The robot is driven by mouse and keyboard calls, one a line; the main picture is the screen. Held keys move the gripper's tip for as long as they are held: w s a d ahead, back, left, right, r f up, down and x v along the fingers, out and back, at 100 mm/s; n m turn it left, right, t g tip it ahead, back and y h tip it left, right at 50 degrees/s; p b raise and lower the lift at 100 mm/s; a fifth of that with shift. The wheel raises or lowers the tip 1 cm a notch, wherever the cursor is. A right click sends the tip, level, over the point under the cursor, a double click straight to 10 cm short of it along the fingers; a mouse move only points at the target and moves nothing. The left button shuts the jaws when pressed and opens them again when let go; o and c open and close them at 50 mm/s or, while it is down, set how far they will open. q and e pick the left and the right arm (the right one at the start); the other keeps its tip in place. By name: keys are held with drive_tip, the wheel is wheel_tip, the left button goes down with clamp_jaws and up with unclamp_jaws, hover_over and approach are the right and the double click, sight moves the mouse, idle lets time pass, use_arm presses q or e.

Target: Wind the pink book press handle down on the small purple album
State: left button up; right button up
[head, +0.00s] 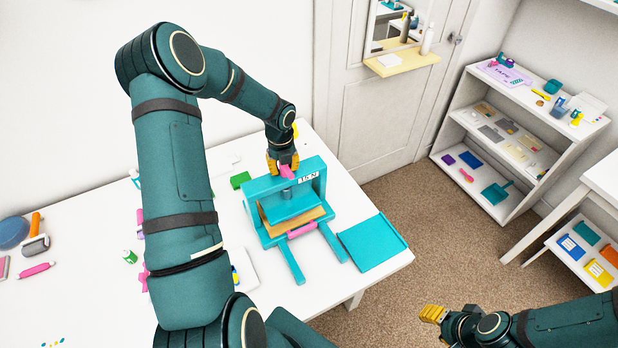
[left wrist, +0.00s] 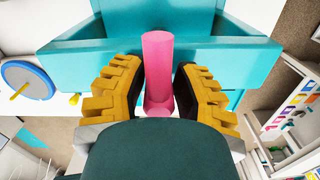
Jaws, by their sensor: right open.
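The teal book press (head: 318,190) stands on the white table. Its pink handle (head: 287,172) is at the top of the frame; it also shows upright in the left wrist view (left wrist: 158,65). My left gripper (head: 282,162) is at the handle, with its yellow fingers (left wrist: 159,85) close against both sides of it. A teal plate (head: 290,205) hangs in the press above a tan board (head: 316,215). A pink bar (head: 302,230) lies at the press front. I cannot make out a purple album in the press. My right gripper (head: 433,314) is open and empty over the floor.
A teal board (head: 372,242) lies right of the press, near the table edge. A green block (head: 240,180) lies to its left. My left arm hides part of the table. A shelf (head: 505,140) with craft items stands at the right, beyond open carpet.

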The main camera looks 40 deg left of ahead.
use_arm(q)
drive_tip(key=shift+f, duration=0.15)
drive_tip(key=shift+s, duration=0.1)
drive_tip(key=shift+d+r, duration=0.15)
drive_tip(key=shift+r, duration=2.85)
drive_tip(key=o, duration=0.5)
